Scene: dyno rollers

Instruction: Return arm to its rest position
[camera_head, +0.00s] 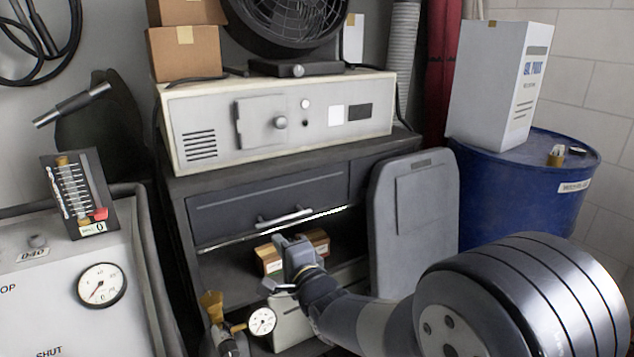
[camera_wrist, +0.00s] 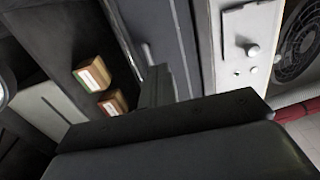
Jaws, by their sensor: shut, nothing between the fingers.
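My gripper (camera_head: 283,243) is in front of the open shelf of the dark cabinet (camera_head: 222,262), just below the drawer. It is shut and I see nothing held in it. My arm reaches up to it from the lower right. In the head view the gripper overlaps a small brown box on the shelf; I cannot tell whether they touch. In the wrist view my gripper's dark body (camera_wrist: 160,132) fills the lower middle and hides part of the cabinet.
Two small boxes (camera_wrist: 92,74) lie on the shelf. The drawer (camera_head: 265,205) has a bright handle. A grey panel (camera_head: 414,215) leans right of the cabinet. A blue drum (camera_head: 530,185) carries a white box (camera_head: 490,95). A gauge panel (camera_head: 70,290) stands at left.

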